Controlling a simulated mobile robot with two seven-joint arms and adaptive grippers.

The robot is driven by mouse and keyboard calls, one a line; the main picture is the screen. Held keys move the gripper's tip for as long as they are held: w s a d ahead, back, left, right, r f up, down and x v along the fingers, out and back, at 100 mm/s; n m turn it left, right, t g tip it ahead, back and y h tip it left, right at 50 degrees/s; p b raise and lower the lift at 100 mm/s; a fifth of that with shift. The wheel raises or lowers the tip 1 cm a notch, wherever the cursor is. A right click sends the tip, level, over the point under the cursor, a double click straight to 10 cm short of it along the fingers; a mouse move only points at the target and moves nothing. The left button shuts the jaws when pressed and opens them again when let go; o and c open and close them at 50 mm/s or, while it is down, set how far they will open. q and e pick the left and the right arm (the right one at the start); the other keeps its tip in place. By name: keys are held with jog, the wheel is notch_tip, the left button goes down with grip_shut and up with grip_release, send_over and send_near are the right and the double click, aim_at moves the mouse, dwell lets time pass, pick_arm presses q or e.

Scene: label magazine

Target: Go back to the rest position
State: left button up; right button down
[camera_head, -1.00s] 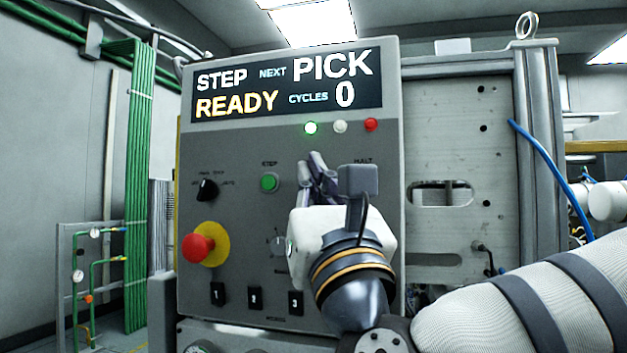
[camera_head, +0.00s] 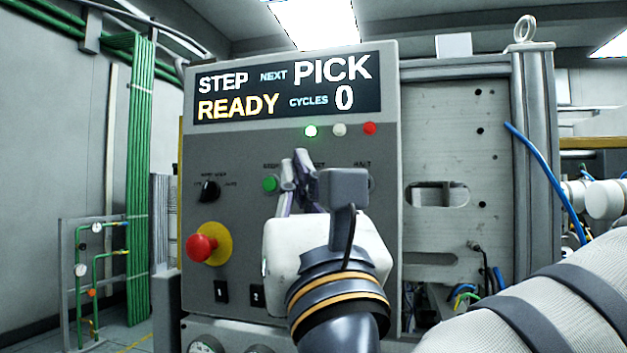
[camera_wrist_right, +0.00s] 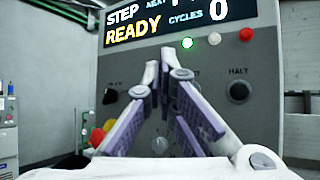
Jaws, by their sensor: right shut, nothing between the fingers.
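My right gripper (camera_head: 295,165) is shut and empty in front of the grey control panel (camera_head: 230,150). In the head view its fingertips overlap the panel just right of the green button (camera_head: 270,184). In the right wrist view the gripper's fingers (camera_wrist_right: 158,75) meet at the tips in front of the panel. The gap between the tips and the panel is hard to judge. My right arm comes in from the lower right. My left gripper is not in view. The display (camera_head: 290,88) reads STEP, NEXT PICK, READY, CYCLES 0.
A red emergency knob (camera_head: 201,248) sticks out at the panel's lower left. A selector (camera_head: 208,191) sits above it. A metal frame (camera_head: 548,150) with a blue cable (camera_head: 540,155) stands to the right. Green pipes (camera_head: 137,180) run up the left wall.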

jog(key=shift+w+f, duration=0.1)
jog(key=shift+f, duration=0.05)
dwell(0.5)
